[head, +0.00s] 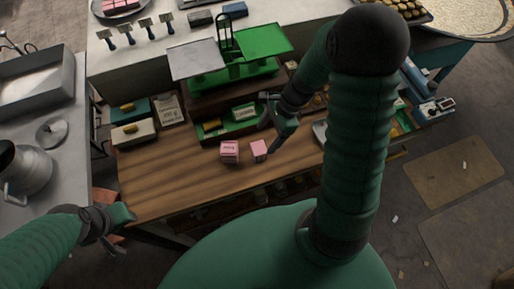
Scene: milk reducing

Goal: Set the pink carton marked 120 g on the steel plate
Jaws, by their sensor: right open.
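Two pink cartons stand side by side on the wooden bench top: a left one (229,151) and a right, slightly smaller-looking one (259,150). Their markings are too small to read, so I cannot tell which is 120 g. A green balance scale stands behind them. Its left pan is a bare grey steel plate (197,60); its right pan is a green plate (262,41). My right gripper (270,124) is open and empty, just above and behind the right carton. My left gripper (135,221) is low at the bench's front left corner; its jaws are unclear.
A low wooden rack (228,124) with green and yellow items stands between the scale and the cartons. Butter-like boxes (132,132) and a printed card (169,109) lie to its left. The bench's left front is clear.

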